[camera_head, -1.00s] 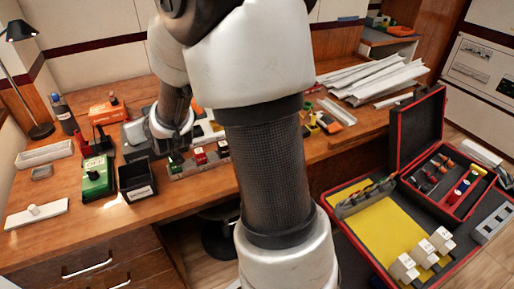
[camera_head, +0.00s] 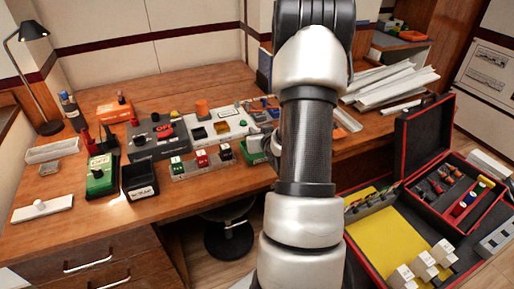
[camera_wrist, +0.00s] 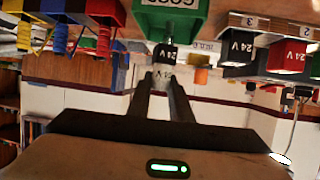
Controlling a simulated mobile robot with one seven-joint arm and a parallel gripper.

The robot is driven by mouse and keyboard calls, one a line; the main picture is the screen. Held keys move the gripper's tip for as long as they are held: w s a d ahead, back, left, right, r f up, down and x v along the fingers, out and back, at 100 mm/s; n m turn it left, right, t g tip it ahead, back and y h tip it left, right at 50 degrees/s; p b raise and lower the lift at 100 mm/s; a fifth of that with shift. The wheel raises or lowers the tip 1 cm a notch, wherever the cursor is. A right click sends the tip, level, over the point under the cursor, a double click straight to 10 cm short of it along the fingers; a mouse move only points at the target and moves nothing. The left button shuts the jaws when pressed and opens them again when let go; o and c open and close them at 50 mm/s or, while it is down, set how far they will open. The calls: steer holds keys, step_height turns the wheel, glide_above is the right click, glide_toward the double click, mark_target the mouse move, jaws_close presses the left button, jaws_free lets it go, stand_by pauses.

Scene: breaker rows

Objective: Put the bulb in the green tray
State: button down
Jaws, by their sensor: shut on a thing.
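In the head view the green tray (camera_head: 252,151) stands by the table's front edge, partly hidden by my arm. My fingertips and the bulb are hidden there behind my arm.
Left of the tray is a rail (camera_head: 203,166) with green, red and black blocks. A black bin (camera_head: 139,180) and a green box (camera_head: 101,176) stand farther left. An open red-edged case (camera_head: 400,215) lies at right.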

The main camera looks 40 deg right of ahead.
steer(key=shift+f+b, duration=0.45)
steer(key=shift+f, duration=2.2)
steer(key=shift+f, duration=0.1)
steer(key=shift+f, duration=0.15)
steer(key=c, duration=1.6)
jaws_free()
steer(key=shift+r, duration=0.25)
steer(key=shift+s+r, duration=0.1)
steer(key=shift+s, duration=0.1)
steer(key=p+v, duration=0.1)
steer(key=v, duration=1)
steer(key=shift+s+a+r, duration=0.1)
steer(key=shift+s+a, duration=0.05)
steer(key=shift+s, duration=0.1)
